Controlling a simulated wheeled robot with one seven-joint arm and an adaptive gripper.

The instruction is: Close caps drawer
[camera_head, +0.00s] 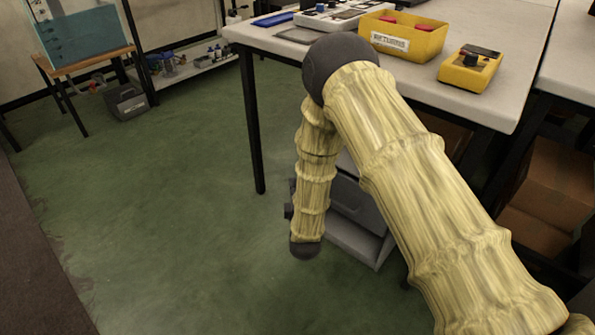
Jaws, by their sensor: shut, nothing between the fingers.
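A grey drawer unit (362,209) stands on the floor under the workbench. A lighter grey, tray-like part (370,247) sticks out low at its front, like a drawer pulled out. My forearm covers the unit's left side, and I see no label that marks the caps drawer. My arm, in a yellowish sleeve, bends at a dark elbow over the bench edge and hangs down in front of the unit, ending at a dark rounded joint. My gripper's fingers do not show. A small dark piece at the forearm's left is too hidden to identify.
The workbench (480,98) carries a yellow returns bin (402,42) and a yellow box with a dark top (470,70). A black table leg (252,130) stands left of my forearm. Cardboard boxes (560,180) are at the right. The green floor (150,210) at left is clear.

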